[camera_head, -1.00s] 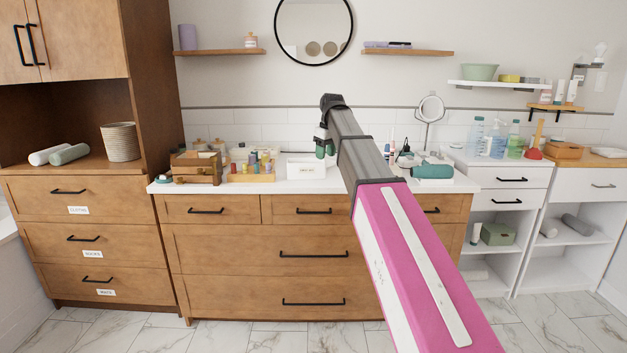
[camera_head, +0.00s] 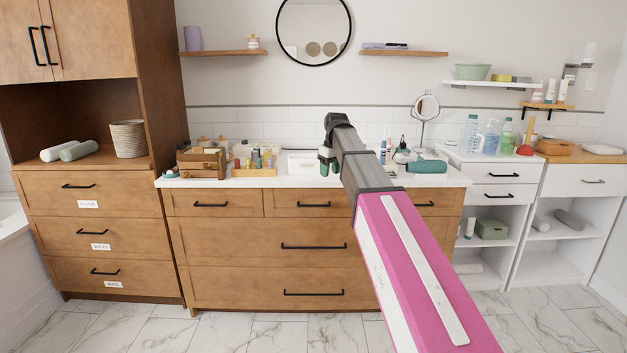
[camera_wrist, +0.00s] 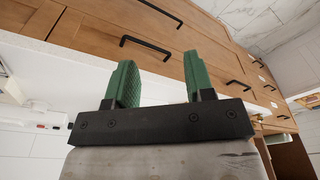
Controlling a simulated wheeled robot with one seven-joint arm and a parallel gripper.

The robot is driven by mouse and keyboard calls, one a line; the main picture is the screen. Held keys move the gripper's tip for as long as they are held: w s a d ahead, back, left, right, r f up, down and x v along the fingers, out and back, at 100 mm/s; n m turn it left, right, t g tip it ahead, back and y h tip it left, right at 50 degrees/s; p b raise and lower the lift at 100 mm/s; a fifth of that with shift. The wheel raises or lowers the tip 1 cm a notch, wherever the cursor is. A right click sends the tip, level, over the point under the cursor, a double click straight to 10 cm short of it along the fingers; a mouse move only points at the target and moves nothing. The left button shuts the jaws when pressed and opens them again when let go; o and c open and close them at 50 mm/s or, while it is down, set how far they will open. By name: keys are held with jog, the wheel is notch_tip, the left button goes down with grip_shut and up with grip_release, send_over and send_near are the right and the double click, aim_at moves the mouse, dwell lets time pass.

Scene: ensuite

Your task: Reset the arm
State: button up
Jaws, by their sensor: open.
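My gripper (camera_wrist: 158,82) shows in the wrist view with its two green fingers spread apart and nothing between them. In the head view my gripper (camera_head: 328,166) hangs at the end of my pink and grey arm, in front of the white countertop (camera_head: 228,182). The fingers look small there and partly blend with the counter behind. The wrist view looks past the fingers at wooden drawer fronts with black handles (camera_wrist: 150,48).
A wooden cabinet (camera_head: 95,225) stands at left, white shelving (camera_head: 492,188) at right. The tiled floor (camera_head: 270,330) in front is clear.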

jog(key=s+d+f+m, duration=0.15)
jog(key=s+f, duration=0.25)
jog(key=f, duration=0.4)
jog(key=s+d+f+m, duration=0.1)
jog(key=s+d+f, duration=0.25)
jog(key=f, duration=0.35)
jog(key=s+d+f+m, duration=0.2)
jog(key=s+f, duration=0.2)
jog(key=f, duration=0.4)
jog(key=s+d+f+m, duration=0.1)
jog(key=s+d+f, duration=0.2)
jog(key=s+f, duration=0.4)
jog(key=s+d+f+m+g+h, duration=0.1)
jog(key=s+d+f+m, duration=0.1)
jog(key=s+f, duration=0.6)
jog(key=shift+s+d+f, duration=0.25)
jog(key=shift+s+d, duration=0.2)
jog(key=shift+s, duration=0.3)
jog(key=shift+m, duration=0.25)
